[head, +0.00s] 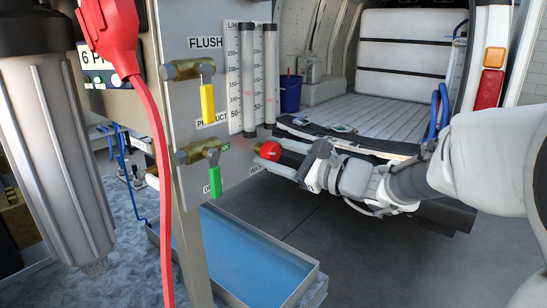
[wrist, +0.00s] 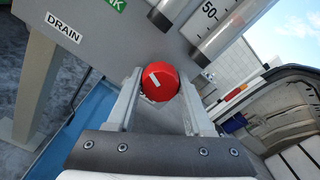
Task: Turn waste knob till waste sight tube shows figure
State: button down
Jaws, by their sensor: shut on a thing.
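The red waste knob (head: 268,151) sits low on the right edge of the grey panel, above a label partly hidden by my gripper. My gripper (head: 275,159) reaches it from the right and is shut on it. In the wrist view the knob (wrist: 163,82) lies between the two fingers, with a short white mark on its face tilted a little left of upright. Two sight tubes stand above, the left (head: 248,80) and the right (head: 270,75), each beside a printed scale from 50 up to 250. I cannot make out a level or float in either tube.
A yellow-handled valve (head: 207,103) and a green-handled valve (head: 214,174) are left of the knob. A red cable (head: 153,130) hangs in front of the panel. A blue tray (head: 235,255) lies below. An open van bed (head: 390,80) is behind.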

jog(key=shift+c, duration=1.7)
grip_release()
jog(key=v, duration=1.7)
jog(key=shift+d, duration=0.2)
jog(key=shift+s+f, duration=0.1)
jog(key=shift+s, duration=0.05)
